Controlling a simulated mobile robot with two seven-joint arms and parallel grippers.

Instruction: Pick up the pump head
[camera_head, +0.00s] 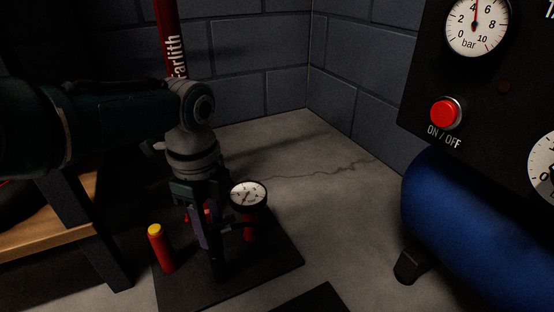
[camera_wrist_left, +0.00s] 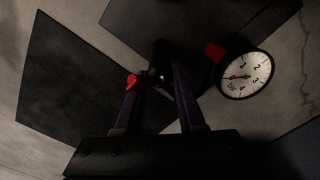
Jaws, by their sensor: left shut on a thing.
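My left gripper (camera_head: 207,238) points down over a dark mat (camera_head: 275,260) on the floor. In the left wrist view, its two fingers (camera_wrist_left: 158,80) are closed around a small dark piece with a red lever, which looks like the pump head (camera_wrist_left: 162,58). Its outline is mostly lost in shadow and between the fingers. A round white-faced gauge (camera_head: 248,195) is just right of the gripper; the gauge also shows in the wrist view (camera_wrist_left: 245,75), with a red part beside it. My right gripper is in neither view.
A red cylinder with a yellow top (camera_head: 161,250) stands left of the gripper. A wooden bench (camera_head: 50,246) is at the left. A blue tank (camera_head: 455,225) and a black panel with a red button (camera_head: 445,113) are at the right. Bare floor lies between mat and tank.

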